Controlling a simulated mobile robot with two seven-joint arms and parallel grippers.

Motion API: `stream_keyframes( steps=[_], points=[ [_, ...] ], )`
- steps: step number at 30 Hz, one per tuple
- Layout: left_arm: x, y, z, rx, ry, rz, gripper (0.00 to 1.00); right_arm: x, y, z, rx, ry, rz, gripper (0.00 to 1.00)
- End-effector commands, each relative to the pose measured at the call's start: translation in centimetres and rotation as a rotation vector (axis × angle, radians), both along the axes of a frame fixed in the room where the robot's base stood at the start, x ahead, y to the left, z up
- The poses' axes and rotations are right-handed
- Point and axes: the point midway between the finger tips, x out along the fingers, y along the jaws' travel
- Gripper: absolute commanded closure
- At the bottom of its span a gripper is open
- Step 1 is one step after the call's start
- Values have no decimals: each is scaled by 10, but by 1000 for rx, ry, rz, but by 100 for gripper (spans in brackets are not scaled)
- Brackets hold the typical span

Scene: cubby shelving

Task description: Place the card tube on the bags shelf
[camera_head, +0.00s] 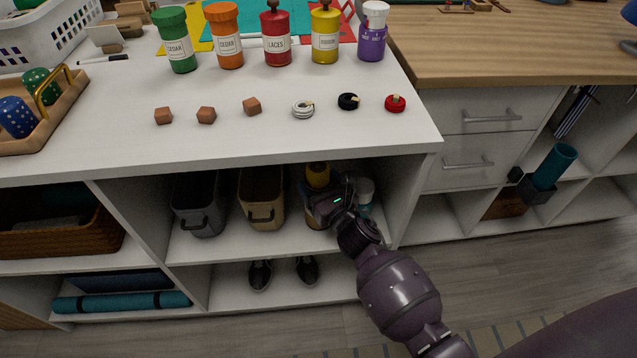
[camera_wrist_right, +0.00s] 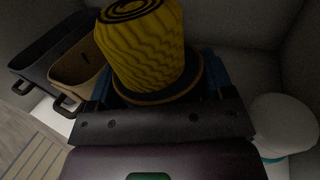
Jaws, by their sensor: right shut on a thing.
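The card tube, as I take it, has a yellow ribbed top (camera_head: 317,174) and a tan lower end; its spiral-marked top fills much of the wrist view (camera_wrist_right: 140,45). It stands about upright inside the bags shelf (camera_head: 230,246), the cubby that holds a grey bag (camera_head: 199,205) and a tan bag (camera_head: 261,198). My right gripper (camera_head: 322,200) is shut around the tube and hides its middle. The tube's lower end is close to the shelf floor; I cannot tell if it touches. My left gripper is not in view.
A white-topped bottle (camera_head: 365,190) stands just right of the gripper, and its round top also shows in the wrist view (camera_wrist_right: 284,124). The counter (camera_head: 240,135) overhangs the cubby. Black shoes (camera_head: 260,274) sit on the shelf below. A teal tube (camera_head: 555,166) stands in the right shelving.

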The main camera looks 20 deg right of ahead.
Motion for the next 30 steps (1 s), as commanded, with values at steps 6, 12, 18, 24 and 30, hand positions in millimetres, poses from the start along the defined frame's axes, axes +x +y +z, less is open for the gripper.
stream_keyframes(
  steps=[6, 12, 18, 24, 30],
  points=[
    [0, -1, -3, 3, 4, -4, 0, 0, 0, -3, 0, 0, 0, 24],
    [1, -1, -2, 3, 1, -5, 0, 0, 0, -1, 0, -2, 1, 0],
    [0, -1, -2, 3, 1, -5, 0, 0, 0, -1, 0, -2, 1, 0],
    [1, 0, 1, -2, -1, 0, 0, -6, -1, 3, 0, -3, 0, 0],
    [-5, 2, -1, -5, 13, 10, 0, -36, -4, 3, 0, -3, 0, 0]
  ],
)
